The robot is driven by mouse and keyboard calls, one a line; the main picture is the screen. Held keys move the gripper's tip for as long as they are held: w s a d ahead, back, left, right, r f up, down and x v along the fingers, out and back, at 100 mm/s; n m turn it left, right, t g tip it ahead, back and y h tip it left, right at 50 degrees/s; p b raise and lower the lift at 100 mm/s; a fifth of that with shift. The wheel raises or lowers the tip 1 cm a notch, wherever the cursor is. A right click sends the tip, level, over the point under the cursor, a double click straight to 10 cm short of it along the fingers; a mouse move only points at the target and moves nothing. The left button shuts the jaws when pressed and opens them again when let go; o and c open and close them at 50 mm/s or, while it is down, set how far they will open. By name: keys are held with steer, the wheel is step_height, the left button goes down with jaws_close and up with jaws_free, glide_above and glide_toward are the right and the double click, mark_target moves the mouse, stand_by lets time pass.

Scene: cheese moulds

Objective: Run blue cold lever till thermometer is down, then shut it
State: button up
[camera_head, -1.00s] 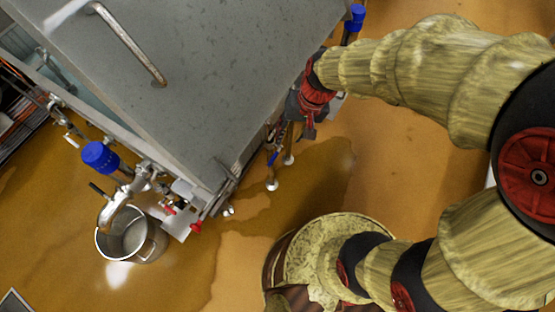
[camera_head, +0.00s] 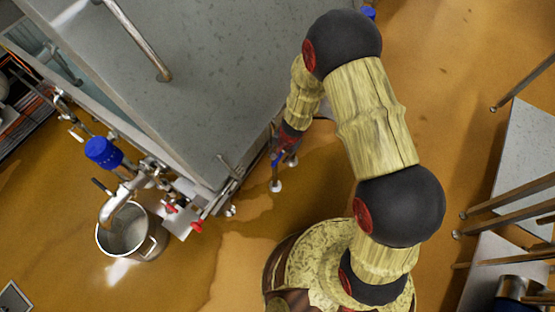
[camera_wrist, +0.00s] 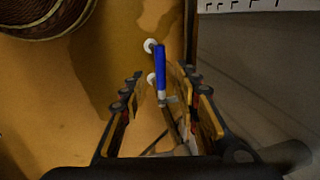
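The blue lever (camera_wrist: 160,70) shows in the wrist view, lying lengthwise between my gripper's fingers, its lower end at a metal fitting. It also shows in the head view as a small blue bar (camera_head: 276,158) at the vat's lower right edge. My gripper (camera_wrist: 160,88) is open, with a finger on each side of the lever; contact is not visible. In the head view my gripper (camera_head: 286,146) is small and partly hidden by my arm. I cannot make out a thermometer in either view.
The grey vat (camera_head: 210,90) fills the upper left. Red-handled valves (camera_head: 196,227) sit at its lower corner, near a blue-capped fitting (camera_head: 102,153) and a metal bucket (camera_head: 125,235). A metal table (camera_head: 525,150) and legs stand at right. The floor looks wet in patches.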

mark_target(277, 160)
steer(key=f, duration=0.1)
steer(key=f+b, duration=0.1)
steer(key=f, duration=0.1)
steer(key=f+b, duration=0.1)
steer(key=shift+w+a+f, duration=0.35)
steer(key=shift+a+f, duration=0.05)
steer(key=c, duration=0.4)
steer(key=c, duration=0.3)
jaws_close()
